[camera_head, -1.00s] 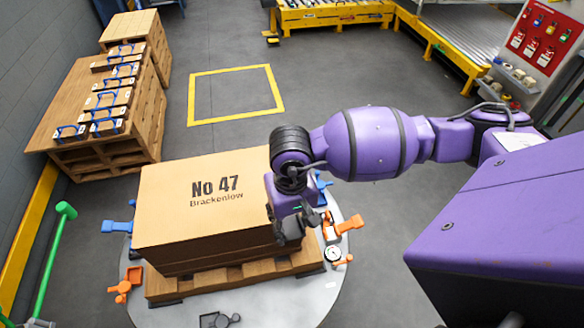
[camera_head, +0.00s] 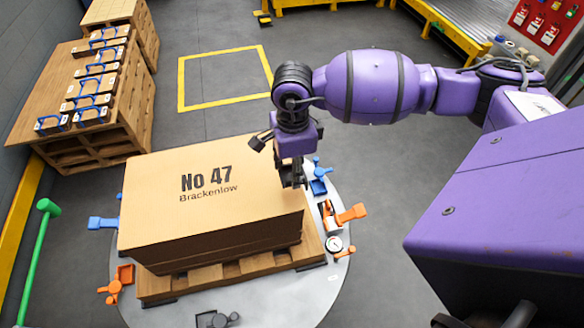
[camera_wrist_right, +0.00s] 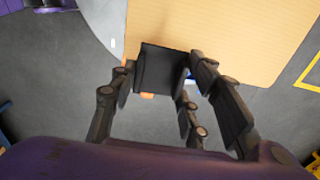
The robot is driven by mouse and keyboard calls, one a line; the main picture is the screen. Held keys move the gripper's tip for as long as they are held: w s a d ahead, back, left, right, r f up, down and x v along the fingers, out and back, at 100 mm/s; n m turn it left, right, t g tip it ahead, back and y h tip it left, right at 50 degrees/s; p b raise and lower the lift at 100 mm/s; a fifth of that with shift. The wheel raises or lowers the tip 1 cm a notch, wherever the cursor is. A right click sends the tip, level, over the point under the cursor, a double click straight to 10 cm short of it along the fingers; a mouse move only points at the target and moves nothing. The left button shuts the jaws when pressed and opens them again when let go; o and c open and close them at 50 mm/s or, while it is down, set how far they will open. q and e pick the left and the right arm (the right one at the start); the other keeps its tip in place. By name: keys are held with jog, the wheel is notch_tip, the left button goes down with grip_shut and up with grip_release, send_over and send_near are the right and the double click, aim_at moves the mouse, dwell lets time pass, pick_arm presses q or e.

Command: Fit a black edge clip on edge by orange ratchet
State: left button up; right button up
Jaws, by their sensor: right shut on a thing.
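A large cardboard box (camera_head: 200,205) marked "No 47 Brackenlow" sits on a wooden pallet (camera_head: 215,280). An orange ratchet (camera_head: 350,214) is beside the box's right side; another orange ratchet (camera_head: 115,285) is at its front left. My right gripper (camera_head: 292,183) is at the box's upper right edge, in front of part of it. In the right wrist view its fingers (camera_wrist_right: 178,95) are shut on a black edge clip (camera_wrist_right: 158,68), seen as a dark plate against the cardboard. I cannot tell whether the clip touches the box. My left gripper is not in view.
Blue ratchets (camera_head: 102,222) stand at the left and far right of the box. A round grey table (camera_head: 270,305) carries the pallet, a small gauge (camera_head: 334,244) and dark parts (camera_head: 215,320) at its front. A green-handled tool (camera_head: 42,240) stands at left.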

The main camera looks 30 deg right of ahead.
aim_at(292, 192)
jog(key=shift+s+f+b, duration=0.1)
jog(key=shift+f+b, duration=0.6)
jog(key=shift+f, duration=0.95)
jog(key=shift+f+b, duration=0.8)
jog(key=shift+f, duration=0.7)
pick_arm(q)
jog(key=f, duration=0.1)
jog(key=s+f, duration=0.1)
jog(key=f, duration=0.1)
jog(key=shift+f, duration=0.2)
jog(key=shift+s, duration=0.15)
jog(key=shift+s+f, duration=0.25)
pick_arm(e)
jog(key=shift+f, duration=0.2)
jog(key=o, duration=1.1)
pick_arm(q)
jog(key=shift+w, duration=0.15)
pick_arm(e)
jog(key=shift+r, duration=0.1)
